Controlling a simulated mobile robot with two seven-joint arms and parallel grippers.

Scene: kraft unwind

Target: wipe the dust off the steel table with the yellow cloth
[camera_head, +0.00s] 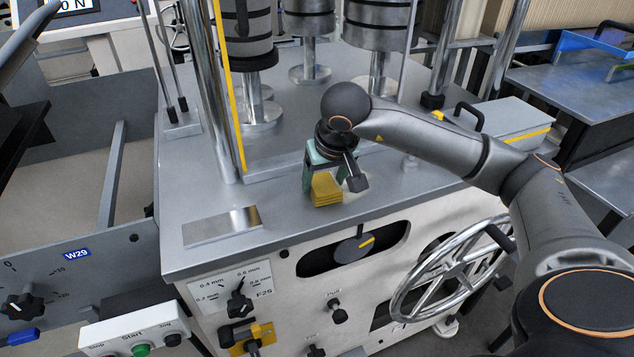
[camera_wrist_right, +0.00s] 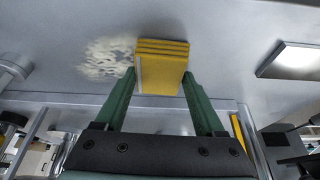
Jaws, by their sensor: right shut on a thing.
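The yellow cloth (camera_head: 326,190), a folded stack of layers, is between the fingers of my right gripper (camera_head: 331,181), which is shut on it. In the right wrist view the cloth (camera_wrist_right: 163,62) sits at the tips of the green fingers of the gripper (camera_wrist_right: 160,80). The cloth is low at the steel table (camera_head: 195,187), near its front edge; I cannot tell whether it touches. A pale, blotchy dust patch (camera_wrist_right: 108,57) lies on the table just left of the cloth in the wrist view. My left gripper is not visible.
A shiny plate (camera_head: 222,226) lies at the table's front left. Steel posts and stacked rollers (camera_head: 376,25) stand at the back. A grey box with a black handle (camera_head: 500,125) is at the right. A handwheel (camera_head: 449,268) juts out below the front edge.

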